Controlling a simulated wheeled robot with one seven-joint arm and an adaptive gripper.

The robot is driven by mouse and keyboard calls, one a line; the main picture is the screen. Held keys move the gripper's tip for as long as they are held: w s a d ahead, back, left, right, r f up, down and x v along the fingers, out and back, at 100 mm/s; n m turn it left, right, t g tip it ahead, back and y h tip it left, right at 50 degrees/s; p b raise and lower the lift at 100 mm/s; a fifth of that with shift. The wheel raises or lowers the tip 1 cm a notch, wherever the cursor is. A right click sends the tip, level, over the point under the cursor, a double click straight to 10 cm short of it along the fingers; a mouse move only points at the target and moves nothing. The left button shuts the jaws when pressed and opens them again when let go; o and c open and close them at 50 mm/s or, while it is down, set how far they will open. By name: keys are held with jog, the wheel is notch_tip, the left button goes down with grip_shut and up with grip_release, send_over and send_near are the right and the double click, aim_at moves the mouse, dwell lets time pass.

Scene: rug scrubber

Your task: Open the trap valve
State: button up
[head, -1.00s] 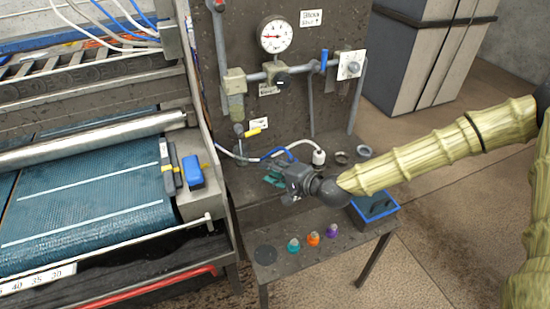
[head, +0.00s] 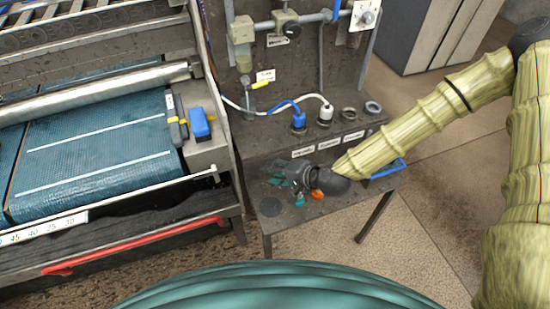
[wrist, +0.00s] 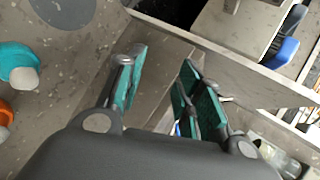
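A small yellow lever (head: 260,85) sticks out sideways to the right, below a beige fitting (head: 241,58) on the upright panel. A white label (head: 265,75) is beside it, too small to read; I take this lever for the trap valve but cannot confirm it. My gripper (head: 273,181) is below and a little right of the lever, low over the front shelf and apart from the lever. In the wrist view its teal-padded fingers (wrist: 158,78) are spread with nothing between them. The lever is not recognisable in the wrist view.
Blue plug (head: 298,119) and white plug (head: 325,112) stand on the rear ledge with hoses. A teal-capped bottle (wrist: 20,66) and an orange one (head: 317,195) sit by my gripper. A blue-handled valve (head: 336,9) is on the upper pipe.

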jog(key=shift+s+d+f+g+h, duration=0.15)
jog(key=shift+s+f+g+h, duration=0.15)
jog(key=shift+s+f, duration=0.95)
jog(key=m+t+y+p, duration=0.1)
jog(key=m+t+p, duration=0.1)
jog(key=t+p, duration=0.3)
send_near(264, 84)
jog(key=p+x, duration=0.3)
jog(key=x, duration=0.8)
jog(key=shift+d, duration=0.1)
grip_shut()
